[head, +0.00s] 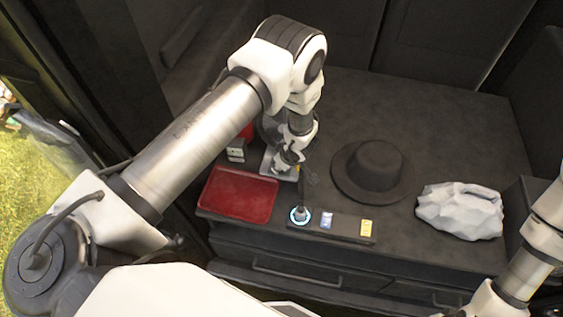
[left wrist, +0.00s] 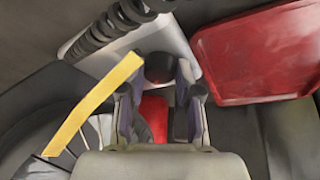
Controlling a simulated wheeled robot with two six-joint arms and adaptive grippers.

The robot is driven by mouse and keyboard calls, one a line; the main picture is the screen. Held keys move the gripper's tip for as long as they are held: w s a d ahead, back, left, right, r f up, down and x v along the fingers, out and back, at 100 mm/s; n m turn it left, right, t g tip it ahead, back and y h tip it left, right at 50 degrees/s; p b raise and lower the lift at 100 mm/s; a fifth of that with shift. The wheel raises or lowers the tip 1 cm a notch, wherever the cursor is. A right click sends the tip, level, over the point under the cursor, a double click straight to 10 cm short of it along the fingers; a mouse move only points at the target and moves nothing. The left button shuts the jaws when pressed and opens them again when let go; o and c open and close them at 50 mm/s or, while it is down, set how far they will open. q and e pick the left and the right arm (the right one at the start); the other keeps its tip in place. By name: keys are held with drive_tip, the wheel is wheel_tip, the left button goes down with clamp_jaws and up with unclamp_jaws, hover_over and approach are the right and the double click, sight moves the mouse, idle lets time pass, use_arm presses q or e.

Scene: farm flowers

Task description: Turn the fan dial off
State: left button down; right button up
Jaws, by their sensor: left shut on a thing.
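The fan is mostly hidden behind my left arm in the head view; its pale base (head: 268,170) shows beside the red tray. In the left wrist view I see the fan's pale base (left wrist: 188,40), its dark ribbed neck (left wrist: 112,27), and part of its cage with a yellow ribbon (left wrist: 95,105). A dark round dial (left wrist: 159,67) stands on the base. My left gripper (head: 284,166) is at the base; its fingers (left wrist: 160,85) are on either side of the dial, shut on it. My right gripper is out of view.
A red tray (head: 240,194) lies close to the fan base. A dark panel with a glowing blue ring (head: 299,215) sits at the counter's front edge. A dark hat (head: 372,168) and a crumpled white object (head: 459,211) are to the right.

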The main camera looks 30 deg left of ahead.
use_arm(q)
drive_tip(key=shift+s+f, duration=0.1)
drive_tip(key=shift+f, duration=0.05)
drive_tip(key=c, duration=0.8)
unclamp_jaws()
drive_tip(key=shift+a, duration=0.1)
